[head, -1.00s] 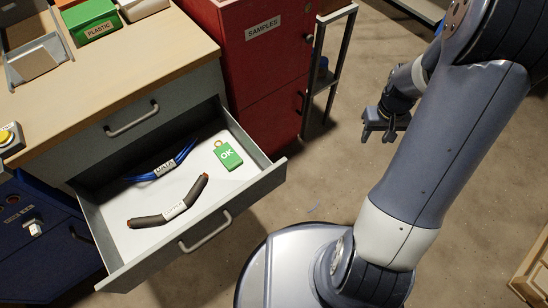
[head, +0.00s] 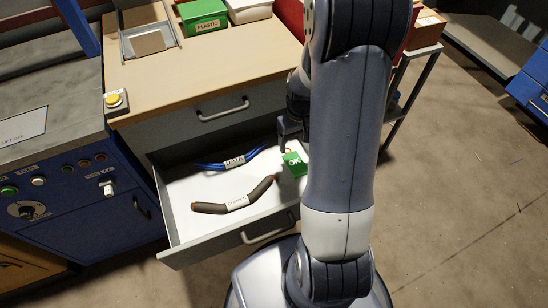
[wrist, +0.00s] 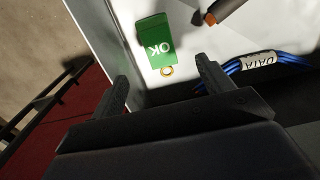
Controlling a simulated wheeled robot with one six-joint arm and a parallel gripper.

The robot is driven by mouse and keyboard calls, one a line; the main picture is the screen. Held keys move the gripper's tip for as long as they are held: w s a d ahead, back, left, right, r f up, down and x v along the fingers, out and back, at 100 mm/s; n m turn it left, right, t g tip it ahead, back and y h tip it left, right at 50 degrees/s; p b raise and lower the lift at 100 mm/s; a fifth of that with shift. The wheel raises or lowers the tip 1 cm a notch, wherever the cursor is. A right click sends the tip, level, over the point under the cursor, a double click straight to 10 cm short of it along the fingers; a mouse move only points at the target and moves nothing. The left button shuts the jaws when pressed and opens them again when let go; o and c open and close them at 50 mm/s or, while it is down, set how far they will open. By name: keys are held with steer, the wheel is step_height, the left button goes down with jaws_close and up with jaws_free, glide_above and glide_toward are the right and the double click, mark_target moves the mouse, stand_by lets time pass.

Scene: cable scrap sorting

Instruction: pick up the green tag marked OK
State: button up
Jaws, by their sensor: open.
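The green tag marked OK (head: 294,164) lies in the open drawer (head: 179,215), at its right side. My arm hides part of it in the head view. In the wrist view the tag (wrist: 155,43) lies flat on the white drawer floor, with a brass ring (wrist: 167,71) at the end nearer me. My gripper (wrist: 165,88) is open and empty, its two fingers spread to either side of the ring's line, short of the tag. In the head view my gripper (head: 291,128) is partly hidden behind my arm, at the back right of the drawer.
In the drawer, a grey cable piece labelled COPPER (head: 235,203) and blue DATA cables (head: 233,161) lie left of the tag. The drawer wall (wrist: 93,35) stands close beside the tag. A green PLASTIC bin (head: 203,15) and yellow button (head: 114,100) are on the worktop.

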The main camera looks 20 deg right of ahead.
steer(key=b, duration=0.1)
glide_above(295, 164)
step_height(295, 164, down, 5)
steer(key=shift+a+f, duration=0.1)
steer(key=shift+f, duration=0.1)
steer(key=f+b, duration=0.2)
steer(key=f, duration=0.3)
steer(key=shift+d+f, duration=0.15)
steer(key=shift+d, duration=0.05)
steer(key=c, duration=1)
